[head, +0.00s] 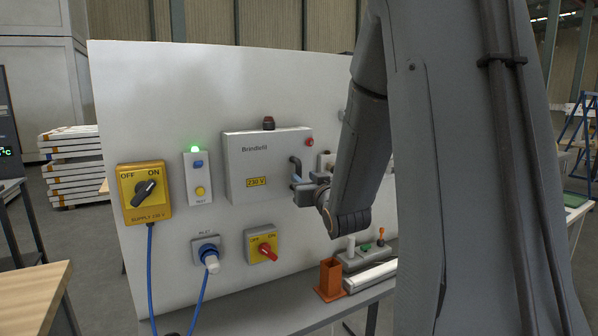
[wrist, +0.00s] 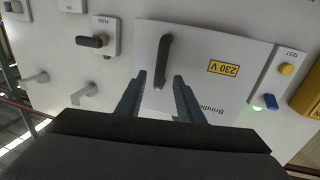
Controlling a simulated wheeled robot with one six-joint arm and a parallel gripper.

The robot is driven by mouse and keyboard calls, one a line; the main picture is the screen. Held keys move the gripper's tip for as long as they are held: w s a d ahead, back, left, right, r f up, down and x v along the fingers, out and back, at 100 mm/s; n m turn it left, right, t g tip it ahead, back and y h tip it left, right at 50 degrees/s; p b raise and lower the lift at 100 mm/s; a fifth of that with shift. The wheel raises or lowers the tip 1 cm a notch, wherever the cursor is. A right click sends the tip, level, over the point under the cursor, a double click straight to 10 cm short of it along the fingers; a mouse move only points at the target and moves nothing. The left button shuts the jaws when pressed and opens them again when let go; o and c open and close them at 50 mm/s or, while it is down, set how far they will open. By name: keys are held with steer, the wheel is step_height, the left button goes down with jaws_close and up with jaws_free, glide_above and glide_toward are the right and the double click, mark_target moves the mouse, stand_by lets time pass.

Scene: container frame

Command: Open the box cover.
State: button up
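The box cover (head: 250,170) is a closed light grey panel marked "Brindlefil" and "230 V" on the white board. It also shows upside down in the wrist view (wrist: 210,75). Its dark bar handle (head: 295,168) stands upright near the cover's right edge in the head view. My gripper (head: 302,185) is at the handle's lower part. In the wrist view my gripper (wrist: 159,76) is open, one finger on each side of the handle (wrist: 163,60). I see a gap on both sides; I cannot tell whether the fingertips reach past the bar.
Left of the box are a yellow supply switch (head: 145,192) and a test panel (head: 197,178) with a lit green lamp. Below are a blue inlet plug (head: 207,252) and a red-handled switch (head: 262,245). An orange holder (head: 330,279) stands on the ledge.

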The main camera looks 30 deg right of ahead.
mark_target(299, 174)
steer(key=shift+w+d+p, duration=0.15)
steer(key=shift+w+p, duration=0.2)
steer(key=shift+w, duration=0.65)
steer(key=shift+w+d+p, duration=0.2)
steer(key=shift+w+p, duration=0.15)
steer(key=shift+w, duration=0.7)
steer(key=shift+w+d+p, duration=0.15)
steer(key=shift+w+p, duration=0.2)
steer(key=shift+w, duration=0.65)
steer(key=shift+c, duration=0.3)
jaws_close()
